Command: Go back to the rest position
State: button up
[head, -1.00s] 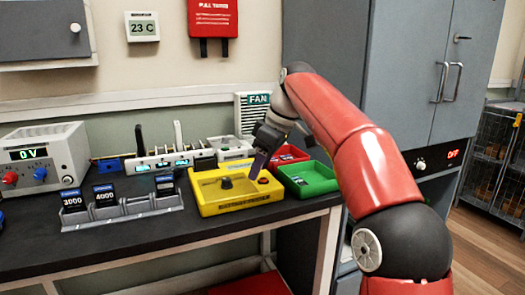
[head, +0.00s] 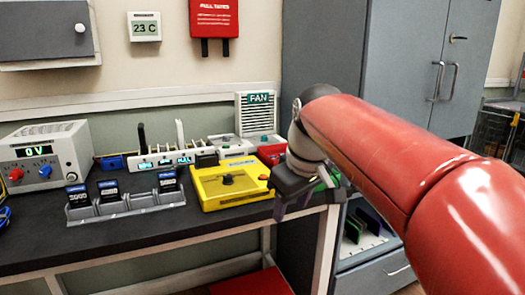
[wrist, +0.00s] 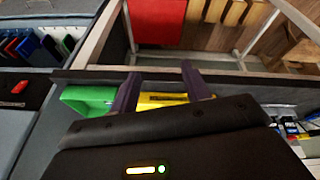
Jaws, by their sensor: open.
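My gripper (head: 291,207) is in the head view, at the bench's right front edge, with its fingers pointing down. It is beside the yellow box (head: 228,191) and in front of the green tray (head: 323,179), which it mostly hides. In the wrist view my gripper (wrist: 165,93) shows two dark fingers apart with nothing held between them. Behind them are the green tray (wrist: 84,100) and part of the yellow box (wrist: 160,100). My red arm runs from the lower right of the head view.
A grey cabinet (head: 325,50) stands behind. An open drawer (head: 362,243) with upright slabs is right of the bench.

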jog(key=s+d+f+m+t+h, duration=0.1)
jog(key=s+d+f+m, duration=0.3)
jog(key=s, duration=0.7)
notch_tip(320, 180, down, 3)
jog(key=shift+s+d+f+m, duration=0.15)
jog(key=shift+d+m, duration=0.15)
jog(key=shift+d, duration=0.95)
jog(key=s+d+f+m, duration=0.1)
jog(key=s+f, duration=0.1)
jog(key=s+d+f+m, duration=0.1)
jog(key=s+f, duration=0.1)
jog(key=f, duration=0.1)
jog(key=s+d+f+m, duration=0.1)
jog(key=s+f, duration=0.2)
jog(key=shift+d+t, duration=0.1)
jog(key=shift+t, duration=0.3)
